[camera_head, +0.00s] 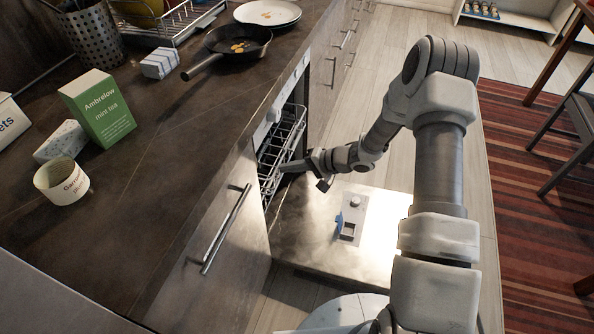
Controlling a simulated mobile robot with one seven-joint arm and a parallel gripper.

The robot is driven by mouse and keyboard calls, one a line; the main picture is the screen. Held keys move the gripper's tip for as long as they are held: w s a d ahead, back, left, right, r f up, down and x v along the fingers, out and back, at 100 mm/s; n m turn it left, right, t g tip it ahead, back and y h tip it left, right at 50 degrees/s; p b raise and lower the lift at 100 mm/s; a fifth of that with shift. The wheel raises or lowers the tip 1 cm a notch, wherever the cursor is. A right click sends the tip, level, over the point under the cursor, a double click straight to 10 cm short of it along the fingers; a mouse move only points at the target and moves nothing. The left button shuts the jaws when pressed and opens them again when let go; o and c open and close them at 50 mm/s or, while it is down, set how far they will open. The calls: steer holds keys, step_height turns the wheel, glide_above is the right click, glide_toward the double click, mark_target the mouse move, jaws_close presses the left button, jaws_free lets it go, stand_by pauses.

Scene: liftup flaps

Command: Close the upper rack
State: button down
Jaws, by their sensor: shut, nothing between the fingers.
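The upper rack (285,137) is a silver wire rack in the dishwasher under the counter. Part of it shows just outside the front of the cabinet line. My gripper (284,169) is shut and empty, at the lower front side of the rack. The fingertips reach toward its wires; I cannot tell whether they touch. The dishwasher door (310,220) is folded down flat, with a detergent compartment on its inner face. How far the rack stands out is hard to tell from this angle.
The dark countertop (160,185) holds a pan (238,45), a green tea box (98,108) and a white cup (62,182). A cabinet with a bar handle (226,229) stands nearer. A striped rug (535,190) and a chair lie to the right.

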steer(key=w+a, duration=0.1)
steer(key=a, duration=0.2)
steer(key=w+a+p, duration=0.1)
steer(key=a, duration=0.2)
steer(key=w+a+p, duration=0.1)
steer(key=a, duration=0.2)
steer(key=shift+w+r, duration=0.1)
steer(key=shift+w, duration=0.2)
steer(key=p+v, duration=0.5)
steer(key=v, duration=1.3)
steer(key=shift+p, duration=0.35)
